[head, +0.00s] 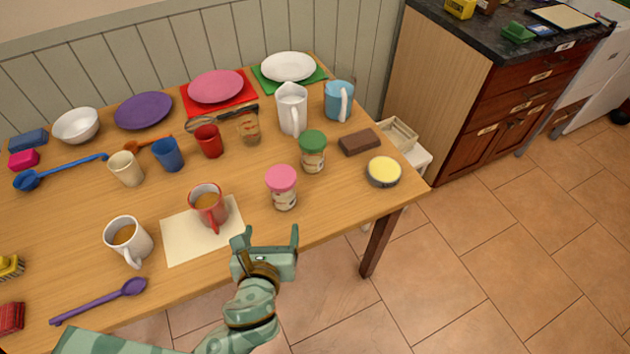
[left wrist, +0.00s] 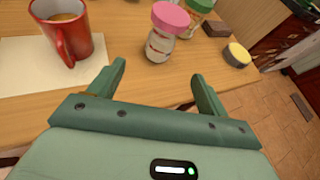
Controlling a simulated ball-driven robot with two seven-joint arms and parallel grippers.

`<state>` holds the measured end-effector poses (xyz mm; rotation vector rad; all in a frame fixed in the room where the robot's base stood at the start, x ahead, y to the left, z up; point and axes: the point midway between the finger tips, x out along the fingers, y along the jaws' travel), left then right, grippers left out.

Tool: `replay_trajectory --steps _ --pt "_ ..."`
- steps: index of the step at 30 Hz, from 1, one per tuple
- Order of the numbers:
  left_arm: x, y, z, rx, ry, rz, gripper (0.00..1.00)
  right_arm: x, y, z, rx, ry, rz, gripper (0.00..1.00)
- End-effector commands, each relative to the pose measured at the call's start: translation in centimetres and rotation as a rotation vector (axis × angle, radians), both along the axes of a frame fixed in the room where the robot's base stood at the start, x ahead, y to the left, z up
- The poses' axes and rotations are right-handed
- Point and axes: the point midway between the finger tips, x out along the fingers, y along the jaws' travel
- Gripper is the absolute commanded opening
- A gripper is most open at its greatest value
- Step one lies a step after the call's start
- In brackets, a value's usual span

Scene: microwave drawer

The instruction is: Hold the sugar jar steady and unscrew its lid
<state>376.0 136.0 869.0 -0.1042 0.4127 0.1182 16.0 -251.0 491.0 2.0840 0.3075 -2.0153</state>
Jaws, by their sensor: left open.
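Two lidded jars stand upright on the wooden table (head: 330,205). One has a pink lid (head: 281,178) over a clear, labelled body; this pink-lidded jar (head: 284,200) stands near the front edge. The other, a green-lidded jar (head: 312,157), stands behind it to the right. I cannot read which label says sugar. My left gripper (head: 268,236) is open and empty at the table's front edge, short of the pink-lidded jar and not touching it. In the left wrist view the pink-lidded jar (left wrist: 160,48) shows beyond and between the two fingers. My right gripper is not in view.
A red mug (head: 209,207) on a cream mat (head: 180,240) stands left of the pink-lidded jar. A yellow-topped round tin (head: 384,171) and a brown block (head: 360,142) lie to the right. Cups and a white pitcher (head: 291,108) stand behind. Bare table lies between the pink-lidded jar and the tin.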

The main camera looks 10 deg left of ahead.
Motion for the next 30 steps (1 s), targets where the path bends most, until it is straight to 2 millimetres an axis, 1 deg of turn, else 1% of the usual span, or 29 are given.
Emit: replay_trajectory --steps 1,3,8,11,18,21,24,27,30 --pt "0.0 0.0 0.6 0.041 -0.009 -0.01 0.77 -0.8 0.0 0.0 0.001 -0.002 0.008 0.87" --pt "0.0 0.1 1.0 0.075 -0.017 -0.017 0.77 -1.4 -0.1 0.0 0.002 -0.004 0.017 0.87" --pt "0.4 0.2 0.9 0.082 -0.019 -0.018 0.77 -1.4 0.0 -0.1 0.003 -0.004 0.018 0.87" --pt "1.7 0.3 0.2 0.081 -0.018 -0.017 0.77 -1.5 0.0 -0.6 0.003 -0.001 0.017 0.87" --pt "7.1 0.9 -2.2 0.078 -0.017 -0.017 0.77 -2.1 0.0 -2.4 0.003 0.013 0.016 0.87" --pt "8.8 1.1 -3.0 0.079 -0.016 -0.017 0.77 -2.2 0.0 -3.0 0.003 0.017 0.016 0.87" --pt "9.9 1.3 -3.3 0.078 -0.017 -0.017 0.77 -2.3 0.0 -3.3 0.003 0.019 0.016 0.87" --pt "10.5 1.3 -3.5 0.076 -0.016 -0.018 0.77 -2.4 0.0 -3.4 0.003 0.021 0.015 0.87" --pt "11.7 1.4 -4.2 0.077 -0.016 -0.017 0.77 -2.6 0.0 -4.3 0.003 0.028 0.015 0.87"
